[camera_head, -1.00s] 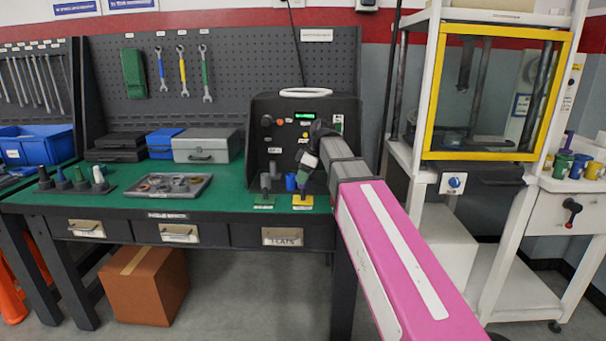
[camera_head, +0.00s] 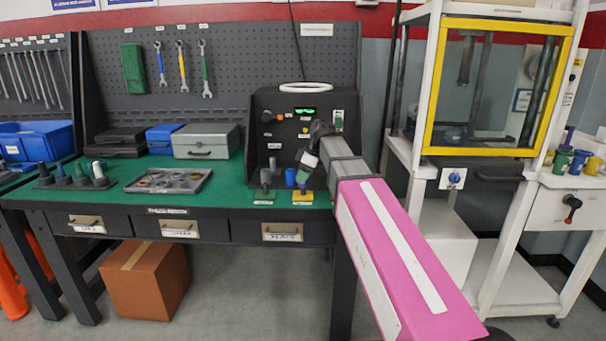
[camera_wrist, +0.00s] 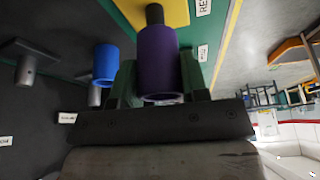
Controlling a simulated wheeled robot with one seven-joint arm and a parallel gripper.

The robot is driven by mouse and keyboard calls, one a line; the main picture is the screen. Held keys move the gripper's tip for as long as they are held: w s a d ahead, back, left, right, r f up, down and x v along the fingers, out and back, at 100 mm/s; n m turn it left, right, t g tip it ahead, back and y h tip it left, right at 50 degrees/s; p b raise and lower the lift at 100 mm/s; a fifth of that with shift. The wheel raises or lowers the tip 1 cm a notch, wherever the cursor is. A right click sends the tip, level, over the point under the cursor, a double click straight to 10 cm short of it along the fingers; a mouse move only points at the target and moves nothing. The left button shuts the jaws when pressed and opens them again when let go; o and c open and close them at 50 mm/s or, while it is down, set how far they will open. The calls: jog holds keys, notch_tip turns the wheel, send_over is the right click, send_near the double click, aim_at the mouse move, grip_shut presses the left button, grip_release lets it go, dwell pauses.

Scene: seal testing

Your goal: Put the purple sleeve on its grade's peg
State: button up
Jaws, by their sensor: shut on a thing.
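The purple sleeve (camera_wrist: 158,62) is between the fingers of my gripper (camera_wrist: 160,88), which is shut on it. A dark peg (camera_wrist: 155,14) shows past the sleeve's far end, in line with it, over a yellow plate (camera_wrist: 173,12). I cannot tell how far the peg enters the sleeve. In the head view my gripper (camera_head: 306,172) is low over the yellow plate (camera_head: 302,199), with a little purple (camera_head: 306,190) just above the plate. A label beside the plate in the wrist view is only partly readable.
A blue sleeve (camera_head: 290,177) stands close to the left of my gripper. A grey peg (camera_head: 265,180) on a green plate is further left. A dark test console (camera_head: 265,105) rises behind. A tray of rings (camera_head: 130,187) and several coloured cones lie to the left on the green bench.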

jog(key=shift+f, duration=0.35)
dwell(0.3)
jog(key=shift+f, duration=0.35)
jog(key=shift+f, duration=1.05)
dwell(1.4)
jog(key=o, duration=1.2)
jog(key=shift+r, duration=4.5)
